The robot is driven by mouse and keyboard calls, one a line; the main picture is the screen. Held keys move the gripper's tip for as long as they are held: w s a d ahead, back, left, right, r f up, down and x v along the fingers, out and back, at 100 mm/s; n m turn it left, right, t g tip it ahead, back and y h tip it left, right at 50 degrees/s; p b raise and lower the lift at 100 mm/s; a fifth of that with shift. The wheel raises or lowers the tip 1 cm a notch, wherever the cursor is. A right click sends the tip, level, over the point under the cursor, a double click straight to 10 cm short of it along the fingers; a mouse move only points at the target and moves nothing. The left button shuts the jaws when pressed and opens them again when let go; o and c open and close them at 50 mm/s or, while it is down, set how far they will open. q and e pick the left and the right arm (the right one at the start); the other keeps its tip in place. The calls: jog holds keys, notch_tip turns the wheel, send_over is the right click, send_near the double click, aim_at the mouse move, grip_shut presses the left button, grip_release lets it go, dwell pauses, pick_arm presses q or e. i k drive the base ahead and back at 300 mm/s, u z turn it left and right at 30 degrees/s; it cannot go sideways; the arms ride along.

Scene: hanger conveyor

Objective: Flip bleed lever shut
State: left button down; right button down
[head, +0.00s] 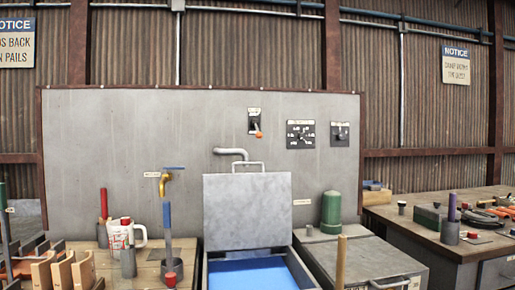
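A lever with an orange tip (259,134) hangs downward from a small dark plate (254,119) on the grey panel. A brass tap (165,182) with a blue handle (175,168) juts from the panel at the left; its handle lies about level. I cannot tell from the small labels which of these is the bleed lever. Neither of my grippers shows in the head view.
An open lidded tank (248,212) with blue inside stands front middle. A green cylinder (331,207) stands on a grey cabinet right of it. A white jug (126,234) and several upright rods crowd the left bench. Two dial plates (300,134) sit on the panel.

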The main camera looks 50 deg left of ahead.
aim_at(254, 121)
jog(key=u, duration=0.95)
